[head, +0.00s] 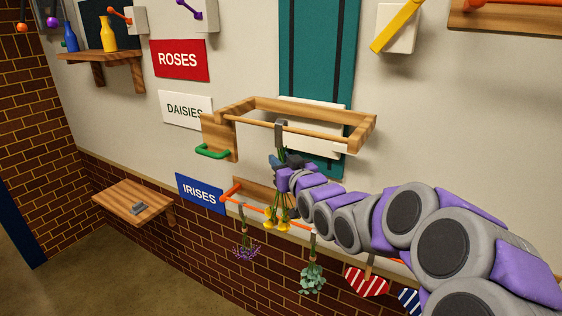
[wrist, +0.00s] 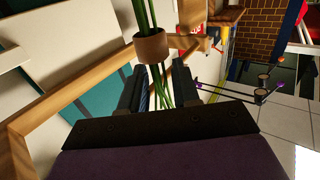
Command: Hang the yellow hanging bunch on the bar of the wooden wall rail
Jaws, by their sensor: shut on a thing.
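The yellow hanging bunch (head: 283,216) hangs heads down, with yellow blooms at the bottom and green stems above. My gripper (head: 282,176) is shut on its stems. In the wrist view the green stems (wrist: 163,92) and a brown band (wrist: 150,47) show by the fingers (wrist: 165,82). The bunch's grey hook (head: 280,133) overlaps the front bar (head: 312,132) of the wooden wall rail (head: 290,104) in the head view. I cannot tell whether the hook is over the bar or in front of it.
Below is a rail with an orange bar (head: 252,207); a purple bunch (head: 246,250) and a grey-green bunch (head: 312,277) hang there. A green peg (head: 212,152) juts out left of the wooden rail. A wooden shelf (head: 135,201) stands lower left. Open floor lies at the lower left.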

